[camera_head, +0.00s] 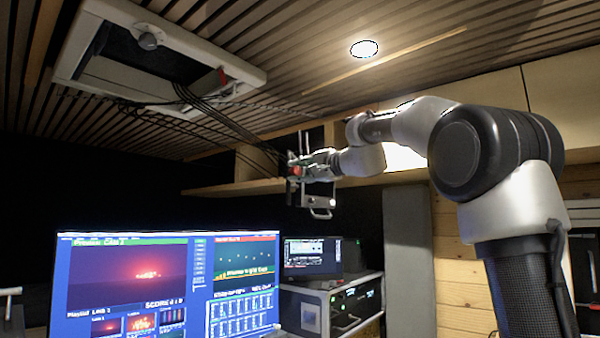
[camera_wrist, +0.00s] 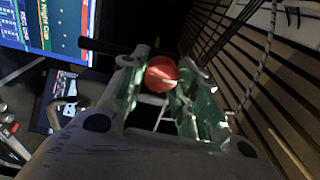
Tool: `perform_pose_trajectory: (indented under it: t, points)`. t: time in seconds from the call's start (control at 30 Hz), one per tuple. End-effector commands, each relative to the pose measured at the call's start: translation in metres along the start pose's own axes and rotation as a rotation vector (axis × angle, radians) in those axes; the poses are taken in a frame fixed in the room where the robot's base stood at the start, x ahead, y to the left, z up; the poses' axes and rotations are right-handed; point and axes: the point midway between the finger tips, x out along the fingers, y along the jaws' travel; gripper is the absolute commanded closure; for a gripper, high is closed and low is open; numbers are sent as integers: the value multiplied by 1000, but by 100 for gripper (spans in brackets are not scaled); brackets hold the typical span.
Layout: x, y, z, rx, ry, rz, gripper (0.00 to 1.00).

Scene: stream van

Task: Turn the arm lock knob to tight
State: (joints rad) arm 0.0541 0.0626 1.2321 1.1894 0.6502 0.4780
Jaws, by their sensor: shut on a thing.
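The red round knob (camera_wrist: 161,73) sits between the two fingers of my gripper (camera_wrist: 162,88) in the wrist view. The greenish finger pads are closed on its sides. A dark bar (camera_wrist: 104,48) runs left from beside the knob. In the head view the knob is a small red spot (camera_head: 294,171) at the end of my outstretched arm, at my gripper (camera_head: 297,166). The fingers and wrist hide much of it there. No mark showing tight or loose can be read on the knob.
A slatted ceiling (camera_head: 330,75) runs above my arm, with a white-framed panel (camera_head: 247,72) and hanging cables (camera_head: 225,122). A wooden shelf (camera_head: 235,187) is behind my gripper. Below stand a large monitor (camera_head: 192,307), a smaller screen (camera_head: 311,258) and a rack unit (camera_head: 352,304).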

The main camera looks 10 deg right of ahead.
Motion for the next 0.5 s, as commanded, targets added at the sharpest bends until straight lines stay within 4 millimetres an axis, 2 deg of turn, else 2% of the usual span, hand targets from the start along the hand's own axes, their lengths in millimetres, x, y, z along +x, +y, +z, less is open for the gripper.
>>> perform_pose_trajectory:
  t: [0.37,0.4,0.5]
  points:
    - [0,1,0,5,0,1,93]
    - [0,1,0,5,0,1,67]
    - [0,1,0,5,0,1,49]
